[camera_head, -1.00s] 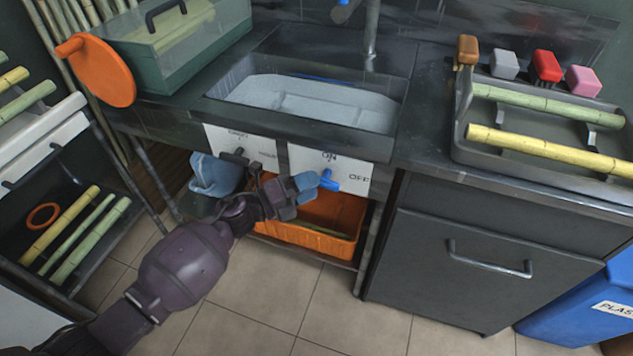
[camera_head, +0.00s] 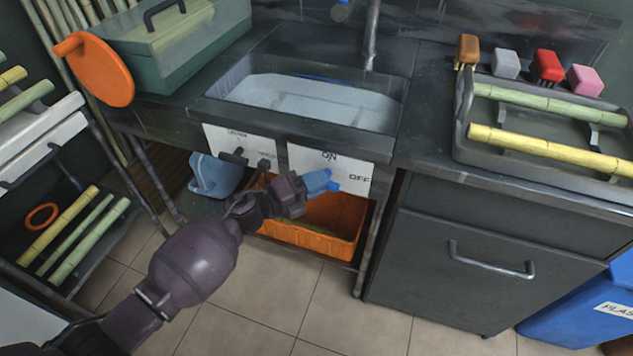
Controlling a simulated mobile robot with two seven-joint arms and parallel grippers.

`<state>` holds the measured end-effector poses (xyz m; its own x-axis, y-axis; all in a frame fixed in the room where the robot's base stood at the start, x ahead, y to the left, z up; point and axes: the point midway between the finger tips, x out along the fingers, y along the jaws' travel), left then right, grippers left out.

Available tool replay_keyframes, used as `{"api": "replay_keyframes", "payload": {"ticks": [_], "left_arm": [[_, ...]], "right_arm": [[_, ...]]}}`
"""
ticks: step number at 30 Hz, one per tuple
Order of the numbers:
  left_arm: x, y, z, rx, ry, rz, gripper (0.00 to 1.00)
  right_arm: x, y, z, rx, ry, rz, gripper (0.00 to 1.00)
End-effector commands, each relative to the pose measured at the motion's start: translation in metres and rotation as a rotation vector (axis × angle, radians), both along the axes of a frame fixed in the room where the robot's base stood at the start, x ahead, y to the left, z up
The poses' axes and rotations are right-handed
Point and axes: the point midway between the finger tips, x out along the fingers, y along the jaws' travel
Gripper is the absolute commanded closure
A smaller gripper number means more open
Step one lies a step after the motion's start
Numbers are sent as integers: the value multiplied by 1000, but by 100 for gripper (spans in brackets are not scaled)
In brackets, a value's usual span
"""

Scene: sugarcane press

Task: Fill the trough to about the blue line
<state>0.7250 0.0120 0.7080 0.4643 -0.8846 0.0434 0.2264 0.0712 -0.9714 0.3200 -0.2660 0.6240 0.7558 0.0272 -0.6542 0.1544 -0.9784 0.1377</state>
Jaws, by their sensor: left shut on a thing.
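The trough (camera_head: 228,84) is a dark sink basin set in the counter, with a pale grey-white surface inside that could be water or its floor. A blue line (camera_head: 318,78) shows along its back wall, just above that pale surface. Below its front edge is a white ON/OFF panel (camera_head: 352,168) with a blue valve handle (camera_head: 334,187) pointing toward OFF. My left gripper (camera_head: 320,182), with blue fingertips, is shut on the handle, which it mostly hides. The metal spout (camera_head: 370,38) stands behind the trough; no clear stream shows. My right gripper is not in view.
A second white panel (camera_head: 228,145) with dark knobs is at left. A blue jug (camera_head: 214,176) and an orange crate (camera_head: 345,228) sit beneath. A green box (camera_head: 170,45) stands at left.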

Motion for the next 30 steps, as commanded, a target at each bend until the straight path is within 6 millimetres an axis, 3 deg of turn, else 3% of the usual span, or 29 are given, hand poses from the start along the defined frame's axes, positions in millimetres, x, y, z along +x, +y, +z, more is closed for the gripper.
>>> {"api": "replay_keyframes", "payload": {"ticks": [2, 8, 17, 18, 22, 30], "left_arm": [[-1, -1, -6, -42, 18, -1, 100], [-1, -1, -5, -140, 48, -1, 100], [0, 0, -1, -150, 47, -1, 100], [0, 0, -1, -150, 47, -1, 74], [0, 0, -1, -150, 47, -1, 54], [0, 0, -2, -149, 46, 0, 53]], "right_arm": [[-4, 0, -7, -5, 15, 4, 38], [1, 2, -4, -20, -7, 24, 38], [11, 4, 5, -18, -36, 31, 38], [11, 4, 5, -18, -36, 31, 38], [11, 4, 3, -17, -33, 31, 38], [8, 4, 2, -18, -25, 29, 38]]}}
